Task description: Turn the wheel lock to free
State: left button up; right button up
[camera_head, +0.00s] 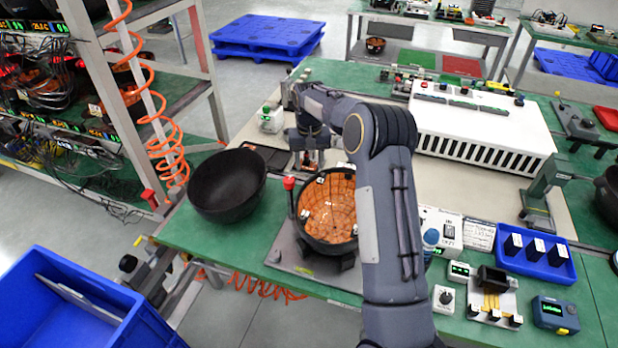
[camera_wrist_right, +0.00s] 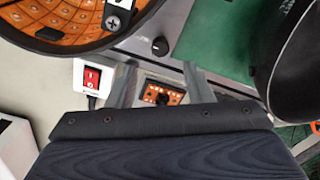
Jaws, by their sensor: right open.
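My right gripper (camera_head: 308,160) points down just behind the black bowl with the orange lining (camera_head: 328,205). In the right wrist view its two grey fingers (camera_wrist_right: 158,84) are apart, with a small orange plate bearing a black part (camera_wrist_right: 162,95) visible between them. I cannot tell whether the fingers touch it. A black round knob (camera_wrist_right: 160,46) sits on the grey base beyond the fingertips. A red-topped post (camera_head: 289,184) stands at the bowl's left. No part is clearly marked as the wheel lock. My left gripper is not in view.
A white box with a red switch (camera_wrist_right: 92,78) is close to the left finger in the wrist view. An empty black bowl (camera_head: 228,184) stands left of the orange-lined one. A long white slotted unit (camera_head: 480,125) is behind. A blue bin (camera_head: 50,310) is at lower left.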

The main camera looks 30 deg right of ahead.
jog(key=shift+w+f, duration=0.1)
jog(key=shift+f, duration=0.35)
notch_tip(320, 180, down, 7)
jog(key=shift+f+p, duration=0.15)
jog(key=shift+p, duration=0.55)
jog(key=c, duration=1)
